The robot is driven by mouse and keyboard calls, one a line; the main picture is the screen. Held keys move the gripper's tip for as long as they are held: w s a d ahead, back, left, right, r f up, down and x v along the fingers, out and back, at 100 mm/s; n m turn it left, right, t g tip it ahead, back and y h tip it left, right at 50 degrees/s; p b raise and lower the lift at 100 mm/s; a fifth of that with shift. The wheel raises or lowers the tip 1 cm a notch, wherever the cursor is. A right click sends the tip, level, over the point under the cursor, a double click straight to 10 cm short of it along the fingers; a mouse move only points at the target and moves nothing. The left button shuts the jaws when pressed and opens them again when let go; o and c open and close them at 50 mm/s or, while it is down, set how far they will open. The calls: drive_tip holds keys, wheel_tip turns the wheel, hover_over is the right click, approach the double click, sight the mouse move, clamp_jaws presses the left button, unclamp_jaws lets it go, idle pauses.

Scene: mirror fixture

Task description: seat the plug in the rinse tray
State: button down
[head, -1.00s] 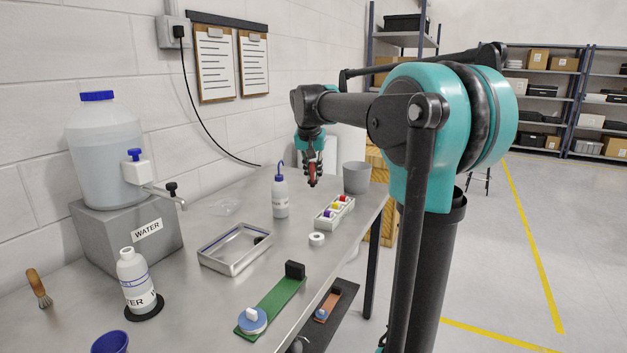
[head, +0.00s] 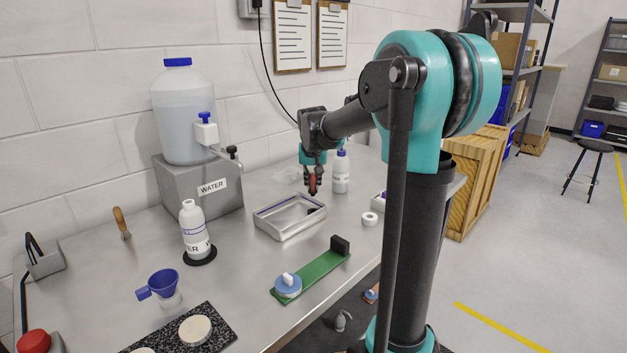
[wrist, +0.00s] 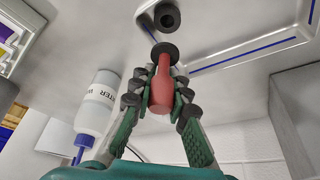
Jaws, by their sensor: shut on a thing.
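The plug, with a red handle (wrist: 161,85) and a black disc end (wrist: 164,52), is in my gripper (wrist: 161,98), whose fingers are shut around the handle. In the head view, my gripper (head: 313,190) hangs over the right end of the metal rinse tray (head: 300,228). In the wrist view, the tray's wall with a blue line (wrist: 240,50) runs across the top right. A dark ring with a hole (wrist: 167,15) shows in the tray just beyond the disc. The disc appears apart from the ring; the height between them is hard to tell.
A wash bottle (head: 341,175) stands close beside the tray and my gripper. A white roll (head: 369,219) lies right of the tray, and a green strip (head: 318,272) lies in front. A water bottle (head: 195,232) and water jug (head: 183,110) stand left.

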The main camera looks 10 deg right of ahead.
sight(313, 190)
drive_tip(key=shift+f, duration=2.6)
drive_tip(key=shift+d, duration=0.1)
drive_tip(key=shift+r, duration=2.6)
drive_tip(key=shift+f, duration=0.1)
drive_tip(key=shift+f, duration=2.3)
drive_tip(key=shift+f, duration=0.3)
